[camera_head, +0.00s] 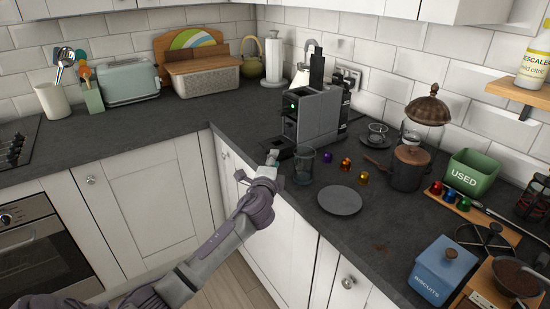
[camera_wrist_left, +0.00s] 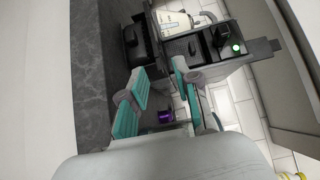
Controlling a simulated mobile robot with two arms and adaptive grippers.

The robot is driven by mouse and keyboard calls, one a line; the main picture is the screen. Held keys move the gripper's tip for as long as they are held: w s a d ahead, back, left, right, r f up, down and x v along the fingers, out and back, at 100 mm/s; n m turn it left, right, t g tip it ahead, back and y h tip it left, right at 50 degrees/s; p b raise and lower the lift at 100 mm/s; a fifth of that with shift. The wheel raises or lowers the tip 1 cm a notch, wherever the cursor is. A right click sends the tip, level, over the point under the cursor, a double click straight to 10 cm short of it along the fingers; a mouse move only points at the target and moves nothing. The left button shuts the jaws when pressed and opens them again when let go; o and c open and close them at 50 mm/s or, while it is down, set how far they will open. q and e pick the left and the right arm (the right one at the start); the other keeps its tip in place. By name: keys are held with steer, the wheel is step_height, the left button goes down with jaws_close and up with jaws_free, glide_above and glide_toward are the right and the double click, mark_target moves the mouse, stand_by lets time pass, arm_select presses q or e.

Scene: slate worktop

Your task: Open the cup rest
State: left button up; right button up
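The coffee machine (camera_head: 318,114), grey and black with a small green light, stands near the worktop's inner corner; its lit face also shows in the left wrist view (camera_wrist_left: 226,42). Its dark cup rest (camera_head: 277,146) sticks out low at the front, toward the worktop edge. My left gripper (camera_head: 273,157) is just in front of the cup rest at the worktop edge. In the left wrist view its teal finger pads (camera_wrist_left: 160,92) stand apart with nothing held between them. I cannot tell whether a finger touches the cup rest. My right gripper is not in view.
The worktop left of the machine is mostly clear.

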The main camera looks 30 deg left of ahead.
arm_select(q)
steer(key=shift+x, duration=0.95)
jaws_close()
